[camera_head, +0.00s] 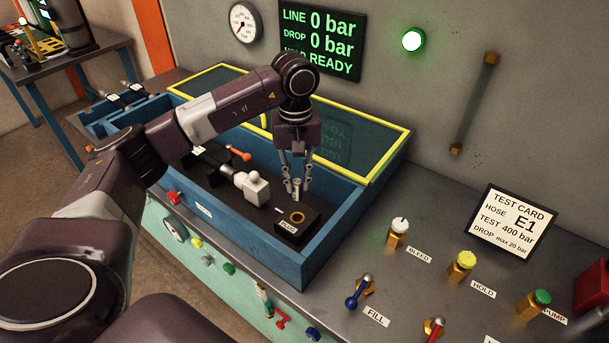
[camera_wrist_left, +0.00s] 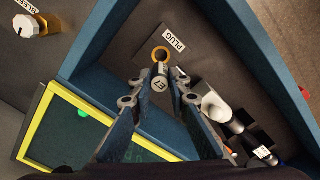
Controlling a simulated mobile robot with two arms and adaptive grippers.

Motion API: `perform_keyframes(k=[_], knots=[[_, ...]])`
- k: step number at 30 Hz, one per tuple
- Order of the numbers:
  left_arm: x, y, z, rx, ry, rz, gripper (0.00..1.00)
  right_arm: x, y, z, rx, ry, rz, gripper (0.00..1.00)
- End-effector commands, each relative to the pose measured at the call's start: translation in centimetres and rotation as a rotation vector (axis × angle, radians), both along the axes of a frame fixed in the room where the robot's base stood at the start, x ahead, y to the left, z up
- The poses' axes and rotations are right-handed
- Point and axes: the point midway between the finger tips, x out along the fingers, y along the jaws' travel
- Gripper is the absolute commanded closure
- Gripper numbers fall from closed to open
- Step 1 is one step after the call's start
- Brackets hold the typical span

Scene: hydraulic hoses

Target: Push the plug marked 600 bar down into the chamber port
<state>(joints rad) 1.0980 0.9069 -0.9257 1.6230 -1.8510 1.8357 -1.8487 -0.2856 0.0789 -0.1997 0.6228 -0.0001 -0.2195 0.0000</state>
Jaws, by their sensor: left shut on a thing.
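My left gripper (camera_head: 296,187) points down inside the blue chamber and is shut on a small metal plug (camera_head: 296,184). In the left wrist view, the gripper (camera_wrist_left: 160,95) has the plug (camera_wrist_left: 160,70) between its fingertips. A round marked face shows there, but I cannot read 600 bar on it. The chamber port is an orange-ringed hole (camera_head: 297,217) in a black block labelled PLUG, just below the plug. The port also shows in the left wrist view (camera_wrist_left: 160,53), just beyond the plug tip. The plug looks apart from the port. My right gripper is not in view.
The blue chamber wall (camera_head: 330,230) surrounds the port block. A yellow-framed lid (camera_head: 365,165) stands open behind. A white-ended fitting (camera_head: 252,188) lies left of the port. Knobs and levers such as the FILL lever (camera_head: 358,292) stand on the bench at right.

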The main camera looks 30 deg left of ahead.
Motion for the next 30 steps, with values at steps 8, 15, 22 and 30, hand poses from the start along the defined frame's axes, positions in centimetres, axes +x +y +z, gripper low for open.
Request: perform_keyframes(k=[8, 15, 22, 30], knots=[[0.0, 0.0, -0.3, -0.001, -0.002, -0.001, 1.0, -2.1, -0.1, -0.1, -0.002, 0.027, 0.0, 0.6], [0.0, 0.0, -0.4, -0.001, -0.002, -0.001, 1.0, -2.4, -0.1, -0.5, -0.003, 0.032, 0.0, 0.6], [0.0, -0.1, -1.8, -0.002, -0.001, 0.0, 1.0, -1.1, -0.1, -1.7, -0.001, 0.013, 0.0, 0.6], [-0.1, 0.0, -4.5, 0.0, 0.0, 0.0, 1.0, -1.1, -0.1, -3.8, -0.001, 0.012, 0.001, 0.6]])
